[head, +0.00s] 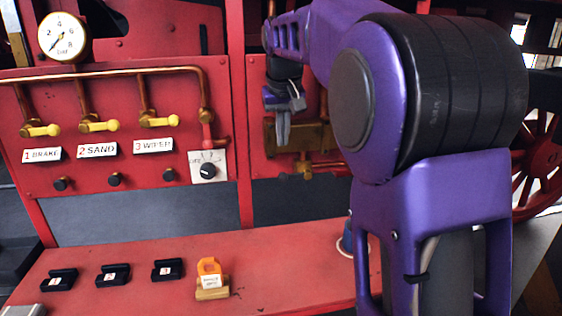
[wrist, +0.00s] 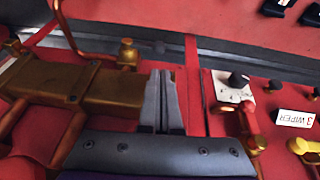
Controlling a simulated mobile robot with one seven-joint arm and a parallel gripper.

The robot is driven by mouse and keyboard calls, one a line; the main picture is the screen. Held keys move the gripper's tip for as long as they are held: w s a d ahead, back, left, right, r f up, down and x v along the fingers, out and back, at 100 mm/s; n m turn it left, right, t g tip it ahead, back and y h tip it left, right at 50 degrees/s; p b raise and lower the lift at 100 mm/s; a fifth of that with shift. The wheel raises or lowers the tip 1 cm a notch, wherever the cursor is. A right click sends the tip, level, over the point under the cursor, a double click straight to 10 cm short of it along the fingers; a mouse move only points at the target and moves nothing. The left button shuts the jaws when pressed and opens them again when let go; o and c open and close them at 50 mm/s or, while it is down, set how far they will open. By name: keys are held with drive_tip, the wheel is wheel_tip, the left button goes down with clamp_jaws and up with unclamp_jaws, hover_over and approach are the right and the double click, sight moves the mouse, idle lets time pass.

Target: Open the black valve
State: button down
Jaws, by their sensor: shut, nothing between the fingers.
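The black valve is a round black knob (head: 207,171) on a white dial plate (head: 209,160), on the red panel right of the 3 WIPER label. A white mark shows on the knob. In the wrist view the black knob (wrist: 238,80) stands on its white plate (wrist: 231,92), right of the fingertips. My gripper (head: 282,138) is to the right of the valve in the head view, apart from it, in front of a brass block. In the wrist view my gripper (wrist: 161,76) is shut and empty, its grey fingers together.
Several yellow-handled valves (head: 101,126) and small black knobs (head: 114,180) sit left of the dial. The brass block (head: 287,137) is behind my gripper. A red bench (head: 260,275) below carries black numbered blocks (head: 112,275) and an orange padlock-like piece (head: 209,270). A gauge (head: 62,37) is at upper left.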

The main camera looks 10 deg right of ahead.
sight(281, 174)
drive_tip(key=b+x, duration=0.1)
drive_tip(key=x, duration=0.9)
drive_tip(key=shift+b, duration=0.35)
drive_tip(key=shift+w+a+p, duration=0.1)
drive_tip(key=shift+w+p, duration=0.05)
drive_tip(key=shift+p, duration=0.15)
drive_tip(key=shift+f+h, duration=0.1)
drive_tip(key=shift+h, duration=0.2)
